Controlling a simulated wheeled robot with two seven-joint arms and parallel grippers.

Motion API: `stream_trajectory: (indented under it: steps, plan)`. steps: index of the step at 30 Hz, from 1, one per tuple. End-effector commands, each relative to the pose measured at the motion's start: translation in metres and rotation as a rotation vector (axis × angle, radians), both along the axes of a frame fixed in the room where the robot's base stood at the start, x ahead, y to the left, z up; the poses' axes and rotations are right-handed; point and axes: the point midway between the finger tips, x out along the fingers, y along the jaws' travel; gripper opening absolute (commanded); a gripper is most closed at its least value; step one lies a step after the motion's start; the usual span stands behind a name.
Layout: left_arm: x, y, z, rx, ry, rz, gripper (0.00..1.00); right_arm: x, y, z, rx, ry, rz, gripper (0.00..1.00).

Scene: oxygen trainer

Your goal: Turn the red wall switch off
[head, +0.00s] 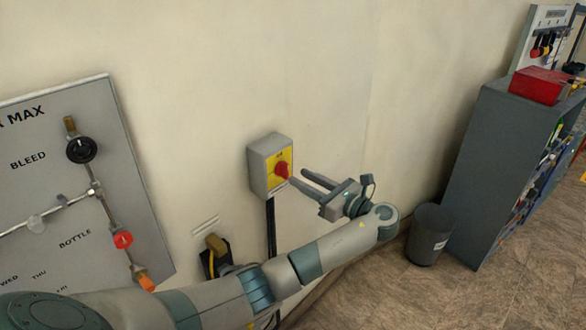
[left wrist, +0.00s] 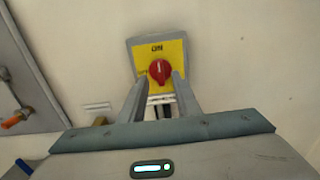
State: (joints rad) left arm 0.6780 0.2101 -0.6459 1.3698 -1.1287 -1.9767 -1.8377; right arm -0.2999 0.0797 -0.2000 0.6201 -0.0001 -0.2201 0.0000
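The red wall switch (head: 282,171) is a rotary knob on a yellow plate, on a grey box (head: 262,167) fixed to the wall. In the left wrist view the red knob (left wrist: 160,70) has a white mark pointing up, towards the letters "ON" on the plate (left wrist: 157,53). My left gripper (head: 298,180) is open, its two fingers pointing at the switch from the right. In the left wrist view the fingertips (left wrist: 159,77) lie to either side of the knob's lower part; I cannot tell whether they touch it. My right gripper is not in view.
A grey panel (head: 60,150) with valves, pipes and a black knob is on the wall at left. A conduit (head: 271,225) runs down below the switch. A dark bin (head: 428,235) and a grey cabinet (head: 490,150) with a red box (head: 540,86) stand at right.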

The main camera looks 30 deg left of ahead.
Motion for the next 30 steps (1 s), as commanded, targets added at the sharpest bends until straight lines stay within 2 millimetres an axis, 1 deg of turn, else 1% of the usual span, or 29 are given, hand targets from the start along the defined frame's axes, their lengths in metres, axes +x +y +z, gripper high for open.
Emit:
stream_trajectory:
  steps: [1, 3, 9, 13, 21, 22, 25, 26, 30]
  plan:
    - [0.001, 0.009, 0.003, 0.002, 0.003, 0.002, 0.3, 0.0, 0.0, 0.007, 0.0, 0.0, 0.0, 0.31]
    - [0.003, 0.019, 0.003, 0.0, 0.002, 0.002, 0.3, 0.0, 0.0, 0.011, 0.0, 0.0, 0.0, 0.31]
    - [0.006, 0.038, 0.001, 0.0, 0.001, 0.001, 0.3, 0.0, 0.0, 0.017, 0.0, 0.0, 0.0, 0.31]
    - [0.007, 0.042, 0.0, -0.001, 0.001, 0.0, 0.3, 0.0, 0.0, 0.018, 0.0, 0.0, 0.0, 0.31]
    - [0.007, 0.043, -0.001, -0.001, 0.001, 0.0, 0.3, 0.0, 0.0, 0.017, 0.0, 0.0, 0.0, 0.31]
    - [0.007, 0.043, -0.001, -0.001, 0.001, 0.0, 0.27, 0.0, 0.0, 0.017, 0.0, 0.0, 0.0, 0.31]
    - [0.007, 0.043, 0.0, -0.001, 0.001, 0.0, 0.03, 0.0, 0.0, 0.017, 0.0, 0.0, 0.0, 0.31]
    - [0.007, 0.043, 0.0, -0.001, 0.001, 0.0, 0.0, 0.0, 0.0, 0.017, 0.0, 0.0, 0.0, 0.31]
    - [0.007, 0.043, 0.0, -0.001, 0.001, 0.0, 0.0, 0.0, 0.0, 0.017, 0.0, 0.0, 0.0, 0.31]
